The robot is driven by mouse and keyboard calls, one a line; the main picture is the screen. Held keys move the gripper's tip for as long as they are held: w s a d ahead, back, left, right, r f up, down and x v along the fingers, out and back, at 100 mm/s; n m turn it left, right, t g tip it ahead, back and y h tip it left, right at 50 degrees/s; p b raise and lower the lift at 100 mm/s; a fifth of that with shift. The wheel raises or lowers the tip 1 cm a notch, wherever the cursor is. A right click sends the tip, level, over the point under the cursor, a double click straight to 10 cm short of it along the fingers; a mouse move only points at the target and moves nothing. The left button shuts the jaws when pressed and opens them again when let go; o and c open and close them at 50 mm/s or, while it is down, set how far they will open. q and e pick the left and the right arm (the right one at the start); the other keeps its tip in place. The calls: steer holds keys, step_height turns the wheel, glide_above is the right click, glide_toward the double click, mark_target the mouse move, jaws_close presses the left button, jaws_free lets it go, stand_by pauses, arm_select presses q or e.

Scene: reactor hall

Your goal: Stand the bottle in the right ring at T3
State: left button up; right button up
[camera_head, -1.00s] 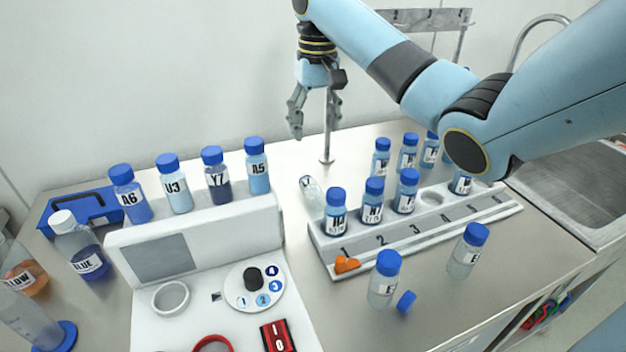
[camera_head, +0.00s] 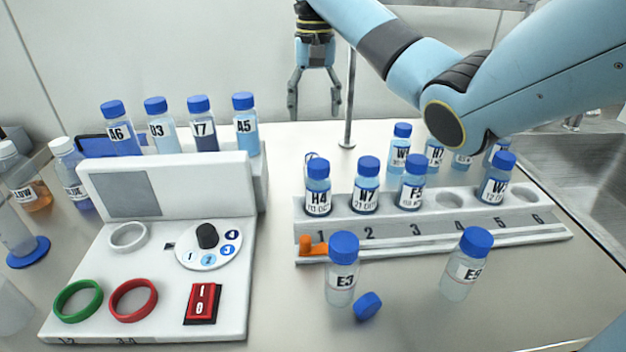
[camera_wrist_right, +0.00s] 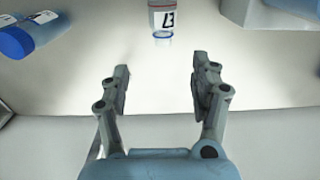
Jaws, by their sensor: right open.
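My right gripper (camera_head: 314,112) hangs fingers down behind the bottle rack, open and empty. In the right wrist view its spread fingers (camera_wrist_right: 161,62) frame bare surface, with a labelled bottle (camera_wrist_right: 162,20) just beyond the tips. No frame shows which bottle is meant. The panel in front carries a green ring (camera_head: 78,301) at left and a red ring (camera_head: 133,300) to its right, both empty. A smaller white ring (camera_head: 128,237) sits above them. No T3 mark is readable. My left gripper is not in view.
The numbered rack (camera_head: 420,245) holds several blue-capped bottles. Bottles E3 (camera_head: 342,270) and E9 (camera_head: 465,266) stand before it, near a loose blue cap (camera_head: 368,306). Several bottles, including A5 (camera_head: 246,128), stand behind the panel. A thin rod (camera_head: 349,100) rises beside my gripper.

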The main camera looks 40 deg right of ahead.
mark_target(312, 152)
steer(key=f, duration=1.1)
steer(key=shift+w+a, duration=0.2)
steer(key=shift+c, duration=0.2)
steer(key=c, duration=1.1)
